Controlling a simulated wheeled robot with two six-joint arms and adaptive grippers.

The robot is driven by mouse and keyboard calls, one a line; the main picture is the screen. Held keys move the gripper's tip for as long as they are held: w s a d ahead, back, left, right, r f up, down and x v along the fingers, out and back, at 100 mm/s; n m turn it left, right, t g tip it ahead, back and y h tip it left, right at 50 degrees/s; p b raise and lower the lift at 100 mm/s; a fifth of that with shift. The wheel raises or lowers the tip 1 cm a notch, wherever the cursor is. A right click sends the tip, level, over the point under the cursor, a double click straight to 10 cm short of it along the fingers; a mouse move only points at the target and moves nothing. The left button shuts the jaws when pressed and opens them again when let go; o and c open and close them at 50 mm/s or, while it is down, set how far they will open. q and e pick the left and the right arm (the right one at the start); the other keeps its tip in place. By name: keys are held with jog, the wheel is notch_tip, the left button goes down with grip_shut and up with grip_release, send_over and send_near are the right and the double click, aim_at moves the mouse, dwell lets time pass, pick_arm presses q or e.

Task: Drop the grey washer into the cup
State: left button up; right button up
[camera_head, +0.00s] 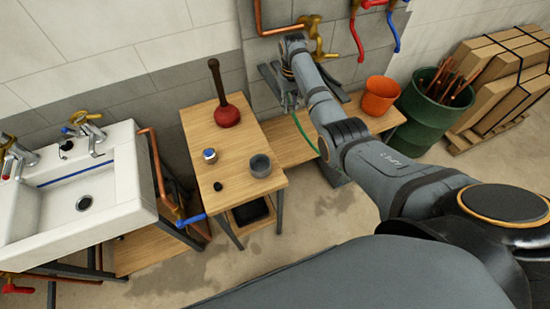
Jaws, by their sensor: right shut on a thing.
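A grey cup (260,166) stands upright on the small wooden table, near its right front edge. My right gripper (279,91) is beyond the table's right side, by the wall and over the low wooden bench. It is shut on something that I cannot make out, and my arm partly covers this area. I cannot pick out the grey washer. My left gripper is not in view.
The wooden table (236,144) also bears a red plunger (227,115), a small silver-blue piece (210,156) and a small black piece (217,186). A white sink (80,190) stands left. An orange bucket (380,94) and a green barrel (428,118) stand right.

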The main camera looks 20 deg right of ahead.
pick_arm(q)
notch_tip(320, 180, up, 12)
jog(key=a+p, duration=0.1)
jog(key=p, duration=0.9)
pick_arm(e)
jog(key=s+a+f+m, duration=0.3)
jog(key=s+a+m, duration=0.7)
jog(key=s+a, duration=0.4)
jog(key=f+b, duration=0.1)
jog(key=f, duration=0.1)
jog(key=w+f+b, duration=0.1)
jog(key=f, duration=0.1)
jog(key=a+f+b, duration=0.1)
jog(key=f, duration=0.1)
jog(key=shift+w+f, duration=0.1)
jog(key=shift+w, duration=0.05)
jog(key=shift+w+f+b, duration=0.1)
jog(key=shift+f+b, duration=0.3)
jog(key=shift+b, duration=0.1)
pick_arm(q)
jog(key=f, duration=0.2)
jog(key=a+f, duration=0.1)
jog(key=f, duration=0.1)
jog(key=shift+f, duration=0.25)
pick_arm(e)
jog(key=shift+r, duration=0.1)
